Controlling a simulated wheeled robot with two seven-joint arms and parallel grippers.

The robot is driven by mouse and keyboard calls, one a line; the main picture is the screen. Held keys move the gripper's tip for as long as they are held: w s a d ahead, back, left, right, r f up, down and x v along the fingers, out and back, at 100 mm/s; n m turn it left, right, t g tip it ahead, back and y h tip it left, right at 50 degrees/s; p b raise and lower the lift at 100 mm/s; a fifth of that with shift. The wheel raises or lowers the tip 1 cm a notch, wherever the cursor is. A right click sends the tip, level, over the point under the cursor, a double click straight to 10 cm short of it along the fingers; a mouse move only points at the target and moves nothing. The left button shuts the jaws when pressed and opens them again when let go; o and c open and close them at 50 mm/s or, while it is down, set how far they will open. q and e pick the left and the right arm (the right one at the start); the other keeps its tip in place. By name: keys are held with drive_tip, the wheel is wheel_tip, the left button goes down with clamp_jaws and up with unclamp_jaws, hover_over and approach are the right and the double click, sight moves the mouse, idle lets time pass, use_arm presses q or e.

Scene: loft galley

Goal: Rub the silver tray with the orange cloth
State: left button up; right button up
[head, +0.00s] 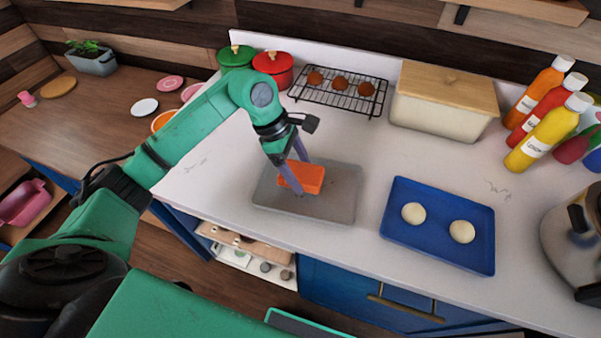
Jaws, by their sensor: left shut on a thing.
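The silver tray (335,207) lies flat on the white counter, near its front edge. The orange cloth (309,177), a folded block, is over the middle of the tray. My left gripper (298,184) comes down from above and is shut on the cloth, with its fingers on the cloth's left part. The cloth looks to be at or just above the tray surface; I cannot tell if it touches. My right gripper is not in view.
A blue tray (440,250) with two pale dough balls stands to the right. Behind are a wire rack (338,93) with buns, a bread box (443,100), and red (274,68) and green (236,58) pots. Sauce bottles (548,132) and a metal appliance (573,240) stand at right.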

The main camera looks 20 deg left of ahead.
use_arm(q)
drive_tip(key=shift+r+p, duration=0.35)
drive_tip(key=shift+r, duration=1.05)
drive_tip(key=shift+a+r+p, duration=0.1)
drive_tip(key=shift+r+p, duration=0.5)
drive_tip(key=shift+r, duration=0.5)
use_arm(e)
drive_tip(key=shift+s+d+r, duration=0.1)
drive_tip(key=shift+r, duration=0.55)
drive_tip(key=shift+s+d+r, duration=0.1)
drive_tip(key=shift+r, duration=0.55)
